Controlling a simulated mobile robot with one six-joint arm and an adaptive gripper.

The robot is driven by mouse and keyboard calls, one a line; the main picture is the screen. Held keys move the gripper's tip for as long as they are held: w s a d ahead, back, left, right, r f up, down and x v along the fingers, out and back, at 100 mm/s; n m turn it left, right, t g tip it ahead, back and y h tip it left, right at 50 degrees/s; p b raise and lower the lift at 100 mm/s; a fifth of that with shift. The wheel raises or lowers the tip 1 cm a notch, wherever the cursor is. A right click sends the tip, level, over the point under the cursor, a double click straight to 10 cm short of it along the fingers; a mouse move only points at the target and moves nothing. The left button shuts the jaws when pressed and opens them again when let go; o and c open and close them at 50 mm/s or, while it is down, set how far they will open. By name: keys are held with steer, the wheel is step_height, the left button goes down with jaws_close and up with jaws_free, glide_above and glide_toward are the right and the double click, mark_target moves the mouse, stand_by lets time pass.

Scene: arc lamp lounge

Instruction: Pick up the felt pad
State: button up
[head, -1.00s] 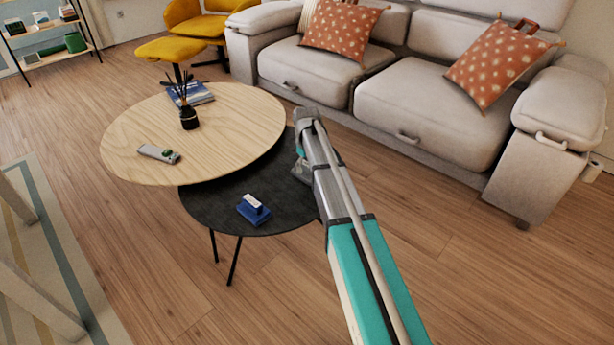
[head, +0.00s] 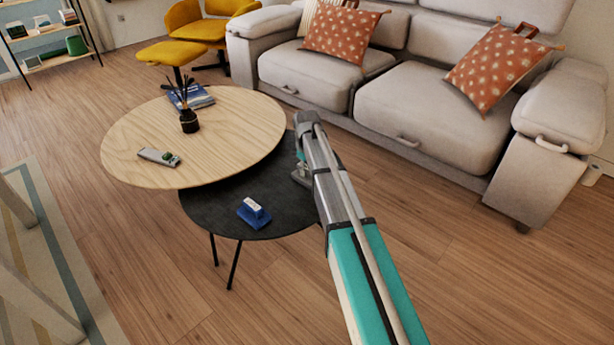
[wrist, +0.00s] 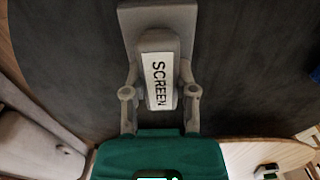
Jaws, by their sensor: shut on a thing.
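A grey felt pad (wrist: 128,14) with a raised grip lies under my gripper in the wrist view. My gripper (wrist: 160,88) is shut on this grip, with one finger on each side. In the head view my gripper (head: 301,168) is low over the right part of the dark round table (head: 225,222), and my arm hides much of it. I cannot tell whether the pad touches the table. A second, blue pad (head: 254,214) with a pale grip stands apart, on the front of the dark table.
A higher wooden round table (head: 225,125) overlaps the dark one. It holds a remote (head: 159,157), a dark reed diffuser (head: 188,121) and a blue book (head: 193,97). A pale sofa (head: 435,120) stands behind.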

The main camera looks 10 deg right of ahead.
jaws_close()
steer(key=shift+r, duration=0.1)
step_height(320, 180, up, 2)
steer(key=p, duration=0.2)
steer(key=shift+r+p, duration=0.25)
steer(key=shift+p, duration=0.1)
steer(key=s+a+r+p, duration=0.2)
steer(key=s+r+p, duration=0.8)
steer(key=s, duration=0.3)
steer(key=shift+s+a+r, duration=0.15)
steer(key=shift+s+a, duration=0.2)
steer(key=shift+s, duration=0.05)
steer(key=shift+o, duration=1.4)
jaws_free()
jaws_close()
